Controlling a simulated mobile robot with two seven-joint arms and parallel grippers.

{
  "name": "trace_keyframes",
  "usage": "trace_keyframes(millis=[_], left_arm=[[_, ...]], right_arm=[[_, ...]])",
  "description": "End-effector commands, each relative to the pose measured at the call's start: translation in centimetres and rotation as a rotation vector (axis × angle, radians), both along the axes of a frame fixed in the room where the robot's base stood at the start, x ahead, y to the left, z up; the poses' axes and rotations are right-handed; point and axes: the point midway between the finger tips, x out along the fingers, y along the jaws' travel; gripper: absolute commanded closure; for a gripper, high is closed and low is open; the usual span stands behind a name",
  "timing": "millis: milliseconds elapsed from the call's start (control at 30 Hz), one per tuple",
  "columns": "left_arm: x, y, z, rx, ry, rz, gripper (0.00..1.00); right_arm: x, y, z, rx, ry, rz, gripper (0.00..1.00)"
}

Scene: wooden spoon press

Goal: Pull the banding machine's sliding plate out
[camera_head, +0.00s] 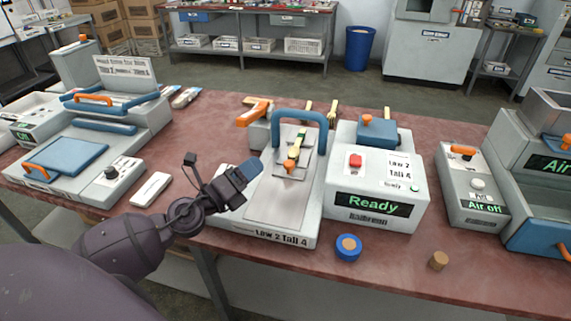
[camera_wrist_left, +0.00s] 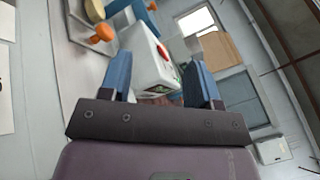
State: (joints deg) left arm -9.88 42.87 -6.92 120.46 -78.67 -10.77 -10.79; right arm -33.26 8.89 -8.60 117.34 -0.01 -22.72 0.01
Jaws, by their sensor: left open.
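The banding machine (camera_head: 268,222) stands in the middle of the table, with a white base, a blue arch handle (camera_head: 300,117) and a grey sliding plate (camera_head: 289,171). A yellowish spoon-like piece (camera_head: 295,146) with dark and green parts lies on the plate. My left gripper (camera_head: 247,174) hovers left of the plate, apart from the knob. In the left wrist view its blue fingers (camera_wrist_left: 160,85) are spread and nothing is between them close up. An orange knob (camera_wrist_left: 103,33) shows beyond the left finger.
The control box (camera_head: 375,180) with a red button and a "Ready" display stands right of the plate. A blue round piece (camera_head: 348,247) and a small wooden cylinder (camera_head: 438,260) lie in front. Another blue-and-white machine (camera_head: 80,150) is at left, another (camera_head: 540,160) at right.

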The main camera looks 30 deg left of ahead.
Motion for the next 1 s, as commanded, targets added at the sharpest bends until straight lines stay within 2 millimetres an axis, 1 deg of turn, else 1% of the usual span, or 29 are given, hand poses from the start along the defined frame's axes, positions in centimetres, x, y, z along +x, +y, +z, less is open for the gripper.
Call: trace_keyframes(millis=[33,100,200,300,400,500,633,767,1000], left_arm=[[0.9,-0.2,0.0,0.142,-0.003,-0.066,0.43],[1.8,-0.3,-0.4,0.343,0.006,-0.152,0.43],[3.0,0.4,-1.3,0.607,0.036,-0.247,0.43],[3.9,1.6,-2.2,0.817,0.077,-0.309,0.43],[4.4,2.8,-2.8,0.957,0.113,-0.343,0.43],[4.7,3.5,-3.1,1.026,0.134,-0.357,0.43],[5.2,3.5,-3.4,1.045,0.140,-0.361,0.43],[6.4,2.9,-3.9,1.042,0.139,-0.361,0.43],[9.4,1.2,-5.4,1.040,0.138,-0.361,0.43]], right_arm=[[0.0,0.0,0.0,0.000,0.000,0.000,1.00],[0.0,0.0,0.0,0.000,-0.001,0.000,1.00],[0.2,0.1,0.1,0.001,-0.003,0.000,1.00],[0.3,0.2,0.1,0.004,-0.006,-0.002,1.00],[0.5,0.3,0.2,0.008,-0.010,-0.004,1.00],[0.7,0.5,0.3,0.013,-0.013,-0.006,1.00],[0.8,0.5,0.2,0.014,-0.014,-0.007,1.00],[0.7,0.5,0.0,0.014,-0.012,-0.006,1.00],[0.5,0.4,-0.4,0.008,-0.005,0.000,1.00]])
